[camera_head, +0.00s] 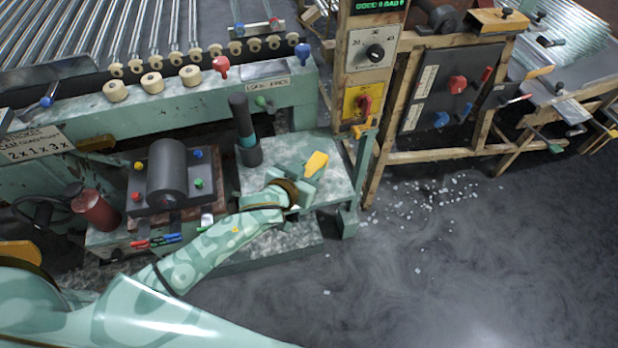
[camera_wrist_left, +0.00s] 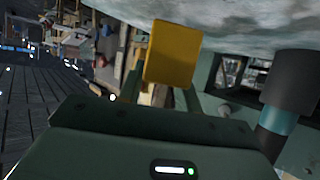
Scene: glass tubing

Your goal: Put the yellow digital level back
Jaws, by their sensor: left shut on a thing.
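The yellow digital level (camera_head: 317,163) is a small yellow block over the right part of the mottled grey-green table (camera_head: 335,172). My left gripper (camera_head: 303,175) reaches over this table from the lower left and is shut on the level. In the left wrist view the level (camera_wrist_left: 173,54) stands out beyond the fingers (camera_wrist_left: 160,92), and its broad yellow face shows. The pale table surface (camera_wrist_left: 240,22) lies close beside it in that view. I cannot tell whether the level touches the table. My right gripper is in neither view.
A dark upright cylinder with a teal band (camera_head: 245,135) stands on the table left of my gripper; it also shows in the wrist view (camera_wrist_left: 288,85). A dark roller unit (camera_head: 167,175) is further left. A wooden control post (camera_head: 366,60) rises behind. White shards (camera_head: 440,195) litter the floor.

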